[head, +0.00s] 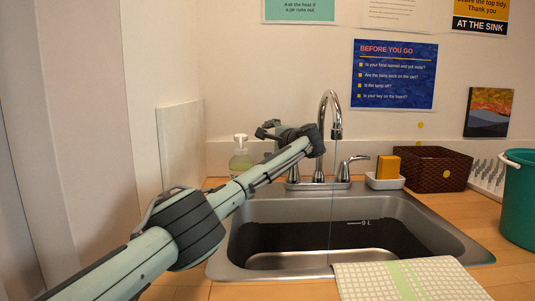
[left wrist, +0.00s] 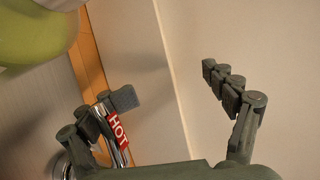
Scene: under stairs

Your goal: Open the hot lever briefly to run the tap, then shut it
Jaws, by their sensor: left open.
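A chrome tap (head: 333,112) stands behind the steel sink (head: 228,262). A thin thread of water (head: 331,200) falls from its spout into the basin. The hot lever, with a red HOT label (left wrist: 118,130), shows in the left wrist view close against the left finger; I cannot tell whether they touch. In the head view this lever is mostly hidden by my left gripper (head: 270,130), above its base (head: 293,173). The gripper also shows in the left wrist view (left wrist: 167,84), fingers wide apart with nothing gripped between them. The other lever (head: 352,161) is to the right. My right gripper is out of view.
A soap bottle (head: 240,160) stands left of the tap, close to the left gripper; its green body also shows in the left wrist view (left wrist: 35,35). A sponge (head: 388,164), woven basket (head: 440,168) and teal bucket (head: 520,200) stand right. A cloth (head: 410,280) covers the sink's front edge.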

